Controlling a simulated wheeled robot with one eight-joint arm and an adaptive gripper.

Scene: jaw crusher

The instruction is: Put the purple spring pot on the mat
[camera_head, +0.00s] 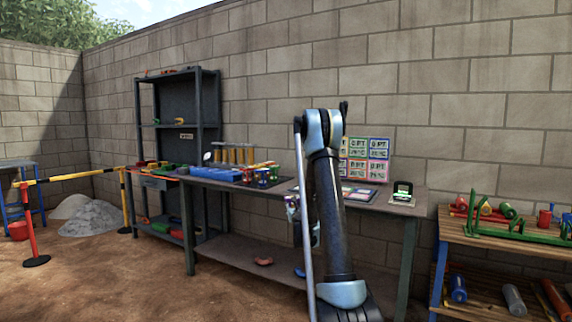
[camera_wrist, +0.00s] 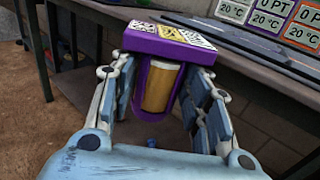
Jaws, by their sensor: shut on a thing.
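The purple spring pot (camera_wrist: 137,92) is in my gripper (camera_wrist: 163,85) in the wrist view. It has a purple top with white and yellow labels and a golden cylinder inside its open frame. The jaws are shut on its two sides. In the head view my gripper (camera_head: 293,207) is small and partly hidden by my arm, at the front edge of the workbench (camera_head: 215,183). A dark flat mat (camera_head: 283,181) seems to lie on the bench under small red and blue pots (camera_head: 262,177); its outline is unclear.
Several golden cylinders (camera_head: 232,154) stand behind the pots. Sign cards (camera_head: 378,148) stand at the wall, also in the wrist view (camera_wrist: 268,20). A wooden rack (camera_head: 480,230) stands further right.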

